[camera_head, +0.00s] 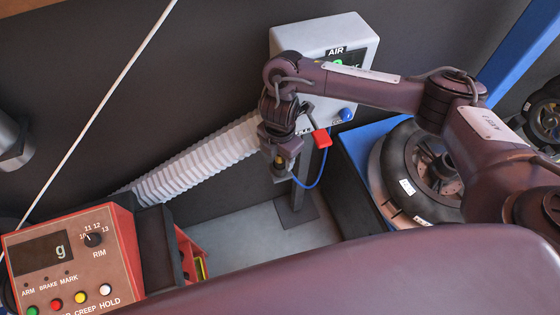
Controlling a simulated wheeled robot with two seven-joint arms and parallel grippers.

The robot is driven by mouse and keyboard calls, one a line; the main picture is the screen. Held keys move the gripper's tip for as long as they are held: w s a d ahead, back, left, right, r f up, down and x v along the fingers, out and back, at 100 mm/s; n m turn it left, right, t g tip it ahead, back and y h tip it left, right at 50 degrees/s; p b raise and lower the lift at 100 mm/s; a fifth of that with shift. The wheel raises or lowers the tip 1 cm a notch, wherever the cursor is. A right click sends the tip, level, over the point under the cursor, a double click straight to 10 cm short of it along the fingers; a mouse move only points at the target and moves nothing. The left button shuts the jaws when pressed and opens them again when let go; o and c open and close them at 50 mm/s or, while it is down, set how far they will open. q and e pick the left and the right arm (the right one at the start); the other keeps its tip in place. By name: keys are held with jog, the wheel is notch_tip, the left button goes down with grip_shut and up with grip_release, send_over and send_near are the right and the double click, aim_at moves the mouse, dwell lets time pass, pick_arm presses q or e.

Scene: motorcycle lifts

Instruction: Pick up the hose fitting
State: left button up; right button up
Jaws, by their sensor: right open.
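My right arm reaches in from the right, and its right gripper (281,172) points down in front of the air box, near the end of the white ribbed hose. It is open. A small brass-coloured piece (279,160) shows at the jaws; it may be the hose fitting, but the gripper hides most of it. A thin blue hose (325,168) runs from the air box (325,38) down and back toward the gripper. I cannot tell whether the jaws touch the piece. My left gripper is not in view.
A red part (321,138) on a dark lever is close right of the gripper. The white ribbed hose (200,160) slopes down left. A red control panel (72,258) stands lower left. A wheel (425,170) lies at right. Pale floor (250,235) is clear below.

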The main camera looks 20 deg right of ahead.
grip_shut()
jog(key=shift+r, duration=0.2)
